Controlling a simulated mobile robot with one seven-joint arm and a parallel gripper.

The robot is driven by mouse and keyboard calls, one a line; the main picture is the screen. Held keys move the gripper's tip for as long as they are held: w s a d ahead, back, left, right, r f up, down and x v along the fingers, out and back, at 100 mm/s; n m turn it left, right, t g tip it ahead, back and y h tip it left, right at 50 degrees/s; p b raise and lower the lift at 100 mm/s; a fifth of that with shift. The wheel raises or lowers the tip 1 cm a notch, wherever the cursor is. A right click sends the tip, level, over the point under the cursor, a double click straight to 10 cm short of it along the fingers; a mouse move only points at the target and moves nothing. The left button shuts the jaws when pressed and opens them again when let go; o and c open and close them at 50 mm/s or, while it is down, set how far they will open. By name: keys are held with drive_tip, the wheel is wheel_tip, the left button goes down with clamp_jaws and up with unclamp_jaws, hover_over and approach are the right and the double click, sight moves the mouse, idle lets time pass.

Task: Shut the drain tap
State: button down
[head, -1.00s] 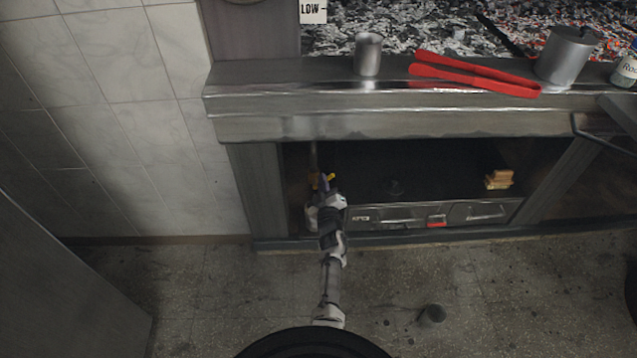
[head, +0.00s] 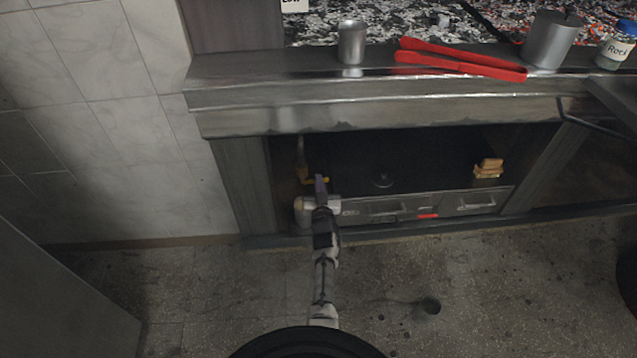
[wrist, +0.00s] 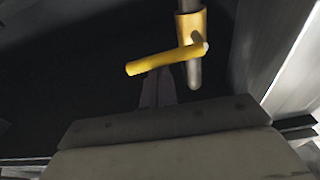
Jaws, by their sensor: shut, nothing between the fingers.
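The drain tap shows in the wrist view as a brass body on a pipe with a yellow lever (wrist: 163,60). The lever sticks out to the left, crosswise to the pipe and tilted slightly down. In the head view the drain tap (head: 307,179) is in the dark opening under the grill, at its left end. My gripper (wrist: 157,86) is shut and empty, its fingertips just below the lever in the wrist view. I cannot tell whether they touch it. In the head view my gripper (head: 320,184) is at the tap, partly in front of it.
A grey post (head: 243,190) bounds the opening on the left, and the grill's steel front ledge (head: 380,112) overhangs it. Metal drawer fronts (head: 400,208) and wooden blocks (head: 487,170) are to the right.

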drive_tip(key=shift+f, duration=0.1)
idle(0.6)
drive_tip(key=s+r+p, duration=0.2)
drive_tip(key=s+p, duration=0.4)
drive_tip(key=s, duration=0.3)
drive_tip(key=shift+r, duration=0.3)
drive_tip(key=shift+s, duration=0.1)
